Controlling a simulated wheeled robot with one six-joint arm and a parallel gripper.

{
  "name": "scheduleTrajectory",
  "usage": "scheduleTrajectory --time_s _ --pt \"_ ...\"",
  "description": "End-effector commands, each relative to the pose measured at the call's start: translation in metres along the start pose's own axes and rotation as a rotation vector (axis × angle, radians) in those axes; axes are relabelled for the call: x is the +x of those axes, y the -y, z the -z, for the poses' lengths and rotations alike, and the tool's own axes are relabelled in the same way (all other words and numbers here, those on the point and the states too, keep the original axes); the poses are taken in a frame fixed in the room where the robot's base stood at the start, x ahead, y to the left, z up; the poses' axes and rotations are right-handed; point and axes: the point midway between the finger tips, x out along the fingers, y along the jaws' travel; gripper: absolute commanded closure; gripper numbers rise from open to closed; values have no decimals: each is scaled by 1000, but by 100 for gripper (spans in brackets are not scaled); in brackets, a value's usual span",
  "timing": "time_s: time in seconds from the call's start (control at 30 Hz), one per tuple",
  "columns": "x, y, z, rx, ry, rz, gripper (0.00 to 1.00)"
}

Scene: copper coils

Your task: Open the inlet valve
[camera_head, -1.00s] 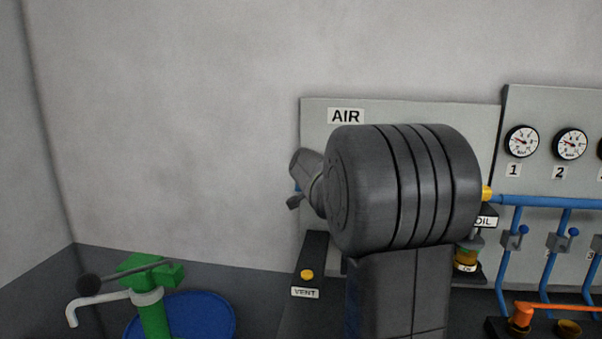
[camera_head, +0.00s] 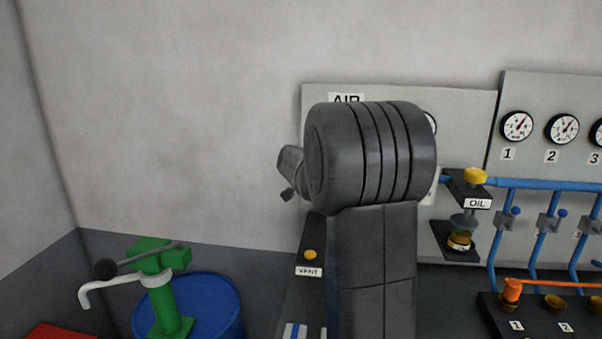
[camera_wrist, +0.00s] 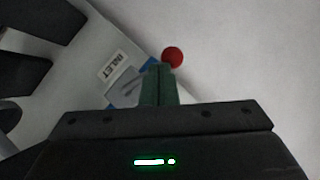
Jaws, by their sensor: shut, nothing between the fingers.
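The INLET label (camera_wrist: 113,66) shows in the wrist view, beside a blue part (camera_wrist: 148,66) and a grey piece (camera_wrist: 125,85). A red round knob (camera_wrist: 173,57) is just past the tips of my gripper (camera_wrist: 159,70), slightly to their right. The green fingers are shut together with nothing between them. They look close to the knob, but I cannot tell whether they touch it. The fingers cover part of the valve, so its lever is not clear. In the head view my arm hides the inlet valve and my fingers.
The AIR panel (camera_head: 460,120) stands behind my arm. The yellow VENT button (camera_head: 310,254) is below left, the OIL unit (camera_head: 464,225) to the right. Gauges (camera_head: 517,126) and blue pipes (camera_head: 530,184) lie farther right. A green hand pump (camera_head: 160,290) stands at lower left.

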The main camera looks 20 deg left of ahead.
Motion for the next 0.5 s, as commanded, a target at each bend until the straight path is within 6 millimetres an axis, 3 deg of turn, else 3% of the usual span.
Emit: scheduleTrajectory --time_s 0.5 --pt "0 -7 2 -1 -4 4 100"
